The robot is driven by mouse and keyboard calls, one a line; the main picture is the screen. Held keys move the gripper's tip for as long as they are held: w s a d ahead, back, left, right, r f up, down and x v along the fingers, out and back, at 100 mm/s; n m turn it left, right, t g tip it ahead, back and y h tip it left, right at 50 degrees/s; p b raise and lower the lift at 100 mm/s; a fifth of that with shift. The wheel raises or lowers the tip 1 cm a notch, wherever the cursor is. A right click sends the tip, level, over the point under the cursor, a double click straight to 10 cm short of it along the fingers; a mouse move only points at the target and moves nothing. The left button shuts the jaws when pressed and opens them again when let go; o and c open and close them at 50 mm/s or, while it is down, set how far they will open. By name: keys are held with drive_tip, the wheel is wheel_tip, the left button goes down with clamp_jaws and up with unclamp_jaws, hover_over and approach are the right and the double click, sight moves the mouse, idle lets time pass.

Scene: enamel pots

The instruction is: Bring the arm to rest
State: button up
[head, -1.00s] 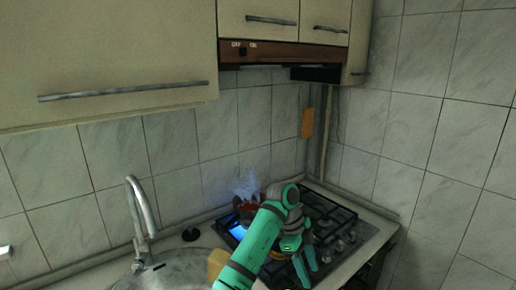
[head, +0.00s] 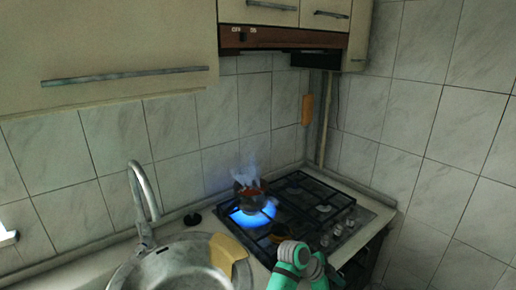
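The lower part of my teal and grey arm (head: 290,260) shows at the bottom edge, in front of the stove. My gripper's fingers are not visible in the head view. A small reddish-brown pot (head: 249,190) stands on the back left burner of the gas stove (head: 338,222). A blue flame (head: 250,216) glows beneath it, and pale steam (head: 249,168) rises from it.
A round metal sink (head: 150,272) with a curved tap (head: 145,200) is at the lower left. A dark round item (head: 280,234) sits near the front left burner. Cupboards (head: 110,50) hang above.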

drive_tip(key=s+f+n+t, duration=0.8)
drive_tip(key=s+f+n, duration=0.4)
drive_tip(key=f, duration=0.1)
drive_tip(key=s+a+f+n+t+y, duration=0.2)
drive_tip(key=s+a+n+t+y, duration=0.3)
drive_tip(key=s+a, duration=0.9)
drive_tip(key=s+a+r+n+t+y, duration=0.1)
drive_tip(key=s+a+r, duration=0.5)
drive_tip(key=s, duration=0.3)
drive_tip(key=s+a+r+n+y, duration=0.1)
drive_tip(key=s+a+r+y, duration=0.1)
drive_tip(key=s+a+r, duration=0.4)
drive_tip(key=s+r, duration=0.2)
drive_tip(key=s, duration=0.2)
drive_tip(key=shift+a+r+t, duration=0.4)
